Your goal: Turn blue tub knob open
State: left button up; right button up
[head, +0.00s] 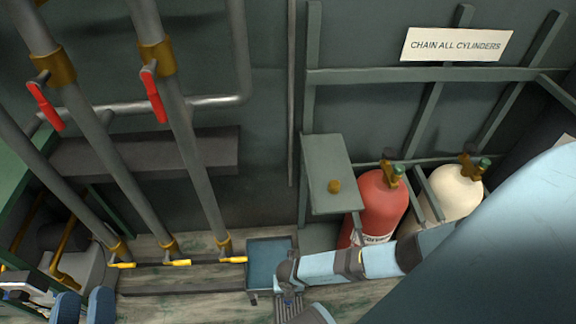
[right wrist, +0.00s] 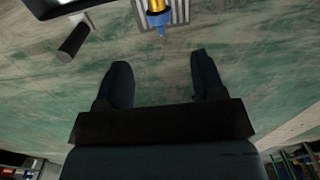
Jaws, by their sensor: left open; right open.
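A blue open tub (head: 268,262) stands low on the floor near the middle of the head view. No knob on it can be made out. My left gripper (head: 84,303) is at the bottom left edge, its two blue fingers apart, empty and away from the tub.
Grey pipes with red-handled valves (head: 154,95) rise at left; yellow handles (head: 176,262) sit near their feet. A red cylinder (head: 381,205) and a cream cylinder (head: 455,190) stand in a rack at right.

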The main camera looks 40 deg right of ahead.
notch_tip(320, 180, down, 11)
jog(key=b, duration=0.6)
jog(key=shift+r, duration=0.15)
pick_arm(q)
notch_tip(320, 180, down, 9)
jog(key=m+g+b, duration=0.1)
jog(key=g, duration=0.2)
jog(key=shift+w+d+f, duration=0.15)
jog(key=shift+w+d, duration=0.15)
jog(key=shift+d, duration=0.1)
pick_arm(e)
jog(key=shift+f, duration=0.65)
jog(key=c, duration=0.9)
